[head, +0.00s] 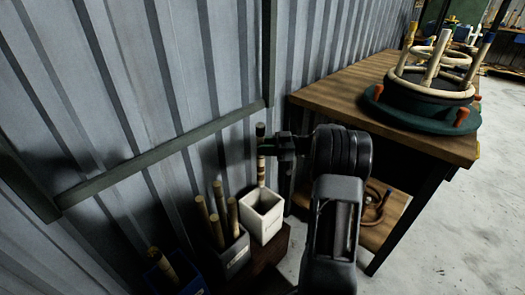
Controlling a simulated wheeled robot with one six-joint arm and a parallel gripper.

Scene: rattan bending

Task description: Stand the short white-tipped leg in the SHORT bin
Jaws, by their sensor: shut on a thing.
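My gripper (271,147) is shut on a slim upright leg (261,170), holding it near its upper part. The leg is pale wood with dark bands, and its top end looks dark; no white tip can be made out. Its lower end is at the mouth of a white bin (266,228); I cannot tell whether it is inside or just above. A grey bin (238,262) with several pale legs stands left of it, and a dark blue bin (190,288) with a leg is at the lower left. I can read no SHORT label on any bin.
A corrugated metal wall (130,80) with a dark rail (165,160) runs close behind the bins. A wooden table (325,95) stands at right, bearing a green round stand (422,120) with a rattan frame. Bare concrete floor (450,220) lies at right.

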